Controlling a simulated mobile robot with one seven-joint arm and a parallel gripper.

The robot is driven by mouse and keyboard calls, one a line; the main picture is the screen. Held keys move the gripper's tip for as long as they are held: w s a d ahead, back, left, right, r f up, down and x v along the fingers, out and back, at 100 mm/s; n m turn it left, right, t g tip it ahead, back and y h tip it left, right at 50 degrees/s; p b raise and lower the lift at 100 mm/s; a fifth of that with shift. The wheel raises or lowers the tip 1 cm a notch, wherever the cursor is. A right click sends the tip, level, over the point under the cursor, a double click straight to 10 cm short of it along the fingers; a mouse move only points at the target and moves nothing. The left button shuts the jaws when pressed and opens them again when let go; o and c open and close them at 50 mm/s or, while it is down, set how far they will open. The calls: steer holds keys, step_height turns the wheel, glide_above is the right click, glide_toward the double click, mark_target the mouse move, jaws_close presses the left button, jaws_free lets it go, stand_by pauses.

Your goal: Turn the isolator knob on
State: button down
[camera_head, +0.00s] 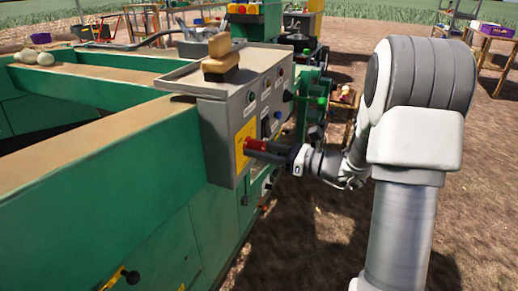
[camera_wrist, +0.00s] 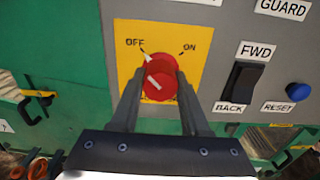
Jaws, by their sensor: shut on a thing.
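The red isolator knob (camera_wrist: 160,72) sits on a yellow plate (camera_wrist: 190,37) marked OFF at upper left and ON at upper right. A white mark on the knob's upper left points toward OFF, and another white mark shows on its face. My gripper (camera_wrist: 161,80) has one finger on each side of the knob and is shut on it. In the head view the red knob (camera_head: 254,145) stands out from the grey panel (camera_head: 215,130), with my gripper (camera_head: 272,150) reaching it from the right. The fingertips partly hide the knob's sides.
A black FWD/BACK switch (camera_wrist: 240,84) and a blue RESET button (camera_wrist: 298,91) are to the right of the knob. Wooden blocks (camera_head: 221,58) lie on top of the control box. The green machine body (camera_head: 115,160) fills the left; open ground lies right.

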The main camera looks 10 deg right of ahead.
steer(key=shift+r+m+p, duration=0.15)
steer(key=shift+m+p, duration=0.15)
steer(key=shift+p, duration=0.3)
steer(key=m+p, duration=0.1)
steer(key=p, duration=0.1)
steer(key=m+p, duration=0.1)
steer(key=p, duration=0.2)
steer(key=shift+r+m+p, duration=0.25)
steer(key=shift+m+p, duration=0.05)
steer(key=shift+m, duration=0.1)
steer(key=m+p, duration=0.5)
steer(key=p, duration=0.3)
steer(key=shift+s+p, duration=0.1)
steer(key=shift+p, duration=0.3)
steer(key=m+p, duration=0.5)
steer(key=p, duration=0.1)
steer(key=shift+a+f+m+p, duration=0.1)
steer(key=shift+m+p, duration=0.2)
steer(key=shift+f+m+p, duration=0.15)
steer(key=shift+m+p, duration=1.4)
steer(key=shift+m, duration=0.35)
steer(key=shift+c, duration=1.9)
jaws_free()
steer(key=shift+s, duration=0.1)
